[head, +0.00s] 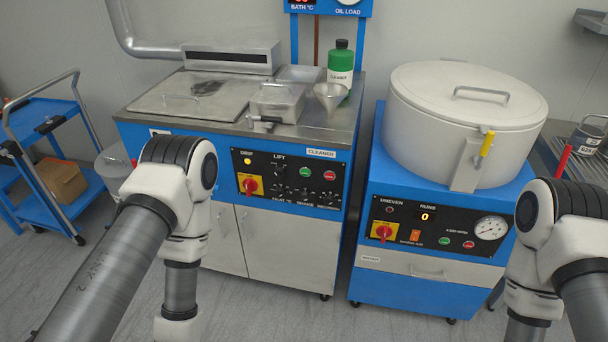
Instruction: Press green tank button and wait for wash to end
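The cleaner tank (180,105) is a blue and steel machine left of centre with a flat steel lid. Its black front panel (285,192) carries a green button (306,172) beside a red button (330,176). A yellow lamp (247,161) labelled DRIP and a red rotary switch (250,185) on a yellow plate are on the panel's left. My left arm stands in front of the tank's left part and my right arm is at the right edge. Both grippers are outside the picture. Whether a wash is running cannot be told.
A drum-shaped machine (465,105) with its own green button (445,241), red button (469,244) and gauge stands to the right. A blue cart (45,118) stands left.

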